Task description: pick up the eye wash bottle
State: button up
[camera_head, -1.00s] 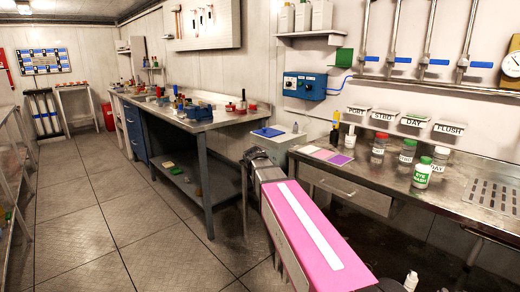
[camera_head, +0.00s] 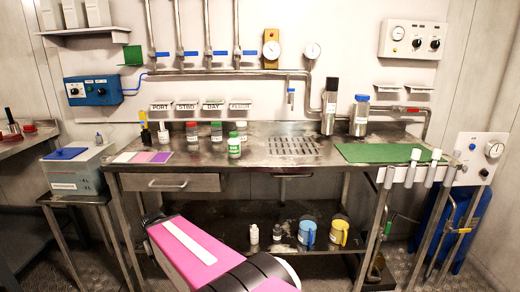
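The eye wash bottle (camera_head: 234,146) is white with a green cap and a green label. It stands upright on the steel bench (camera_head: 268,133), in front of a row of capped jars. My pink arm link shows at the bottom of the view, in front of the bench and below its top. My gripper is not in view. Nothing touches the bottle but the bench, as far as I can see.
Behind the bottle stand a red-capped jar (camera_head: 191,132), a green-capped jar (camera_head: 216,132) and a white-capped jar (camera_head: 241,131). A drain grate (camera_head: 292,146) lies to its right. Coloured pads (camera_head: 141,157) lie to its left. Mugs and small bottles stand on the lower shelf.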

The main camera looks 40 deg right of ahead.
aim_at(233, 143)
jog(key=j+z, duration=0.1)
jog(key=z, duration=0.35)
jog(key=k+z, duration=0.1)
jog(key=z, duration=0.3)
jog(key=k+z, duration=0.1)
jog(key=z, duration=0.35)
jog(key=j+z, duration=0.1)
jog(key=z, duration=0.35)
jog(key=k+l, duration=0.05)
